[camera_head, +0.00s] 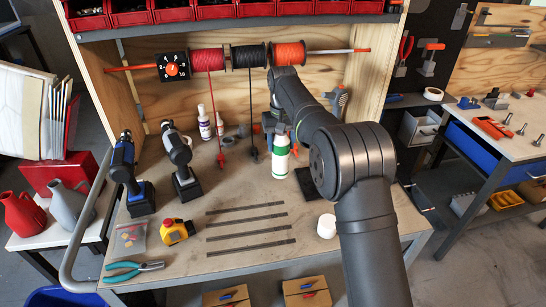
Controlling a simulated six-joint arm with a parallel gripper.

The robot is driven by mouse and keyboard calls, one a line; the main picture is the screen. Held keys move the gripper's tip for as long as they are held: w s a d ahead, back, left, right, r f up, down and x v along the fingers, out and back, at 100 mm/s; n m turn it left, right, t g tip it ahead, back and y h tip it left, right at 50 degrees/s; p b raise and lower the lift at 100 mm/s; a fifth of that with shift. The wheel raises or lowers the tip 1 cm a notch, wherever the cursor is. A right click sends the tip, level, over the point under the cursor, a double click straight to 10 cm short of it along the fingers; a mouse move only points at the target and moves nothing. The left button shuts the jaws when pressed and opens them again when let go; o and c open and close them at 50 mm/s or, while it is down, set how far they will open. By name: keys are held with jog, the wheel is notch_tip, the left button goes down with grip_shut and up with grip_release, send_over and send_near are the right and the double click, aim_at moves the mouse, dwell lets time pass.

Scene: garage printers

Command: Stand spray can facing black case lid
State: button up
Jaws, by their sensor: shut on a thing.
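A white can with a green band (279,157), which looks like the spray can, stands upright or nearly so at the middle back of the bench. My gripper (277,127) is at its top, shut on it; the fingers are small and partly hidden by my arm. I cannot tell whether the can's base touches the bench. A dark, low object (306,187) right of the can is largely covered by my arm; it may be the black case, and its lid is not clear.
Small white bottles (204,122) stand behind. A white cap-like cylinder (326,226) is at front right. Spools (248,56) hang above.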

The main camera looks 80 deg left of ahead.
aim_at(273, 155)
jog(key=shift+s+a+f, duration=0.25)
jog(key=shift+s+f, duration=0.15)
jog(key=shift+f, duration=0.55)
jog(key=shift+s+a+f, duration=0.2)
jog(key=shift+s+f, duration=0.15)
jog(key=shift+f, duration=0.55)
jog(key=shift+s+a+f, duration=0.25)
jog(key=shift+s+f, duration=0.15)
jog(key=shift+f, duration=0.65)
jog(key=o, duration=1.5)
jog(key=shift+f, duration=0.1)
notch_tip(273, 155, up, 12)
jog(key=shift+r, duration=0.2)
jog(key=shift+f, duration=0.1)
